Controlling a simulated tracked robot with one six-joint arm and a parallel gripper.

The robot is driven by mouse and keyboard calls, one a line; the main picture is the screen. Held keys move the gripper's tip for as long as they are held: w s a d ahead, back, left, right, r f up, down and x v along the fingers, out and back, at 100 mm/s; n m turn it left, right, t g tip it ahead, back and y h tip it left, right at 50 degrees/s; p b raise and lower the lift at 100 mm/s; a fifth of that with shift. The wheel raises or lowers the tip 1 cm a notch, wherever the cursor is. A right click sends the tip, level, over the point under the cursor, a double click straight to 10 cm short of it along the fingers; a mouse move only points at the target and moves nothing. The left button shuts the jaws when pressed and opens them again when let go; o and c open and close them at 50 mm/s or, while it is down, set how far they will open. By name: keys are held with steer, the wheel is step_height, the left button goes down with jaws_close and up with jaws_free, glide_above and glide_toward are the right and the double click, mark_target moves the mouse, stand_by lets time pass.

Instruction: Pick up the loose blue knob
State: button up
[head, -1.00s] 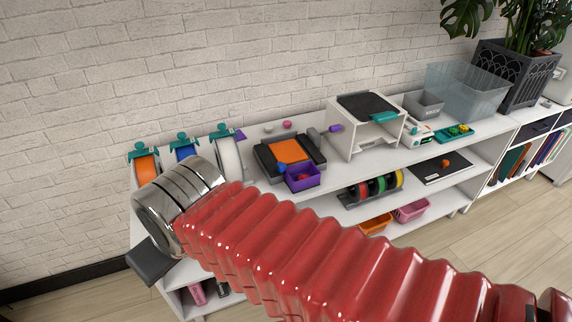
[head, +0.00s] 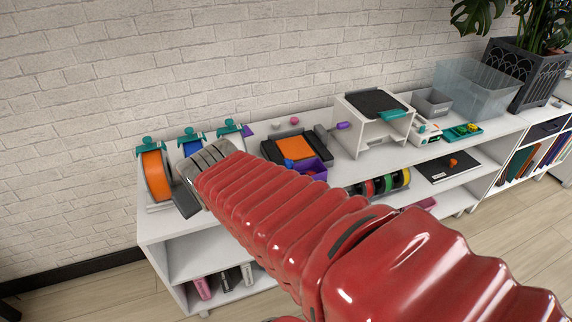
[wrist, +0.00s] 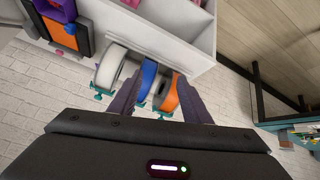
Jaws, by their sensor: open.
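A small blue piece (head: 289,163), likely the loose blue knob, shows at the front left of the purple bin (head: 314,165), by the orange-topped device (head: 293,147) on the shelf top. I cannot tell whether it touches the bin. In the wrist view, a small blue spot (wrist: 70,28) shows beside the purple bin (wrist: 58,10) at the top left. My gripper (wrist: 160,104) is open and empty. It points toward the filament spools, well left of the blue piece in the head view. In the head view a dark finger (head: 185,198) shows beside the orange spool.
Orange (head: 156,175), blue (head: 190,148) and white (wrist: 110,67) spools stand on teal-topped holders at the shelf's left end. A white stand (head: 372,122) is right of the device. A pink knob (head: 294,121) lies behind it. The brick wall is close behind.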

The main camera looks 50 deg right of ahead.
steer(key=w+d+f+m+h, duration=0.1)
steer(key=w+d+f+h, duration=0.1)
steer(key=d, duration=0.8)
steer(key=m+t+h, duration=0.2)
steer(key=t, duration=0.3)
glide_toward(291, 164)
steer(key=v, duration=0.4)
steer(key=shift+r, duration=0.35)
steer(key=shift+x, duration=4.3)
steer(key=shift+a+f, duration=0.1)
steer(key=shift+f, duration=0.05)
